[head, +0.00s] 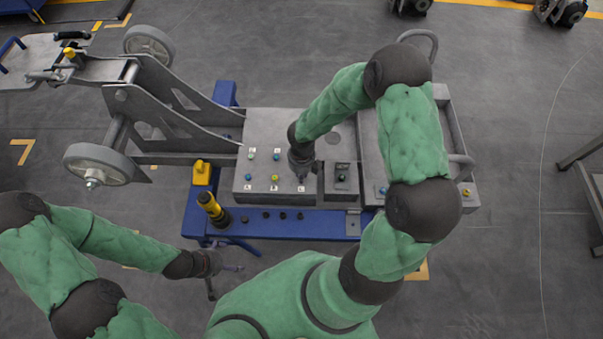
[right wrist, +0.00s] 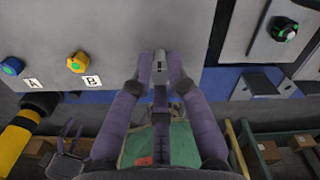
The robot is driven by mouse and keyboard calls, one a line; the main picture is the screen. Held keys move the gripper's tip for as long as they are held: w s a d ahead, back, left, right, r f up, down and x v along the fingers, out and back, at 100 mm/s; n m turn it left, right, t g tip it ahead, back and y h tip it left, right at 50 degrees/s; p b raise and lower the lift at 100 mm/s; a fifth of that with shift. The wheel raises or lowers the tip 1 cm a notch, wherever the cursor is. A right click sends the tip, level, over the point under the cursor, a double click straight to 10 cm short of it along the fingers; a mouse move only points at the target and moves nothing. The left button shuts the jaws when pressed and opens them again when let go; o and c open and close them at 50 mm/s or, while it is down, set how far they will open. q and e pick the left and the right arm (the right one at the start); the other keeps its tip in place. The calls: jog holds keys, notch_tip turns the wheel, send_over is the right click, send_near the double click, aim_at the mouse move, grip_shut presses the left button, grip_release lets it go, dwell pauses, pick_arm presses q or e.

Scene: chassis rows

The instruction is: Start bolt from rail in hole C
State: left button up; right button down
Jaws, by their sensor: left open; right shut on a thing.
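A grey chassis plate (head: 262,130) carries several bolts with blue, green and yellow heads. In the right wrist view a blue-headed bolt (right wrist: 12,66) sits above label A (right wrist: 33,84) and a yellow-headed bolt (right wrist: 77,62) above label B (right wrist: 92,82). My right gripper (right wrist: 160,62) is shut on a small grey piece, likely the bolt, over the plate right of B. It also shows in the head view (head: 302,174). Hole C is hidden behind it, so I cannot tell whether the piece touches the hole. My left gripper (head: 226,276) is open and empty, in front of the blue rail (head: 335,224).
A yellow-and-black tool (head: 212,208) stands at the rail's left end, near a yellow block (head: 201,172). Small dark round items (head: 283,216) line the rail. A box with a black, green-topped knob (right wrist: 285,30) stands right of my right gripper.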

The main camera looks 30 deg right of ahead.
jog(key=shift+f+b, duration=0.4)
jog(key=shift+f, duration=0.35)
jog(key=m+b, duration=0.1)
jog(key=m, duration=0.2)
jog(key=shift+f, duration=0.1)
jog(key=shift+m+b, duration=0.3)
jog(key=shift+m, duration=0.9)
jog(key=shift+m+b, duration=0.55)
jog(key=shift+m, duration=0.65)
jog(key=shift+m+b, duration=0.35)
jog(key=shift+m, duration=0.95)
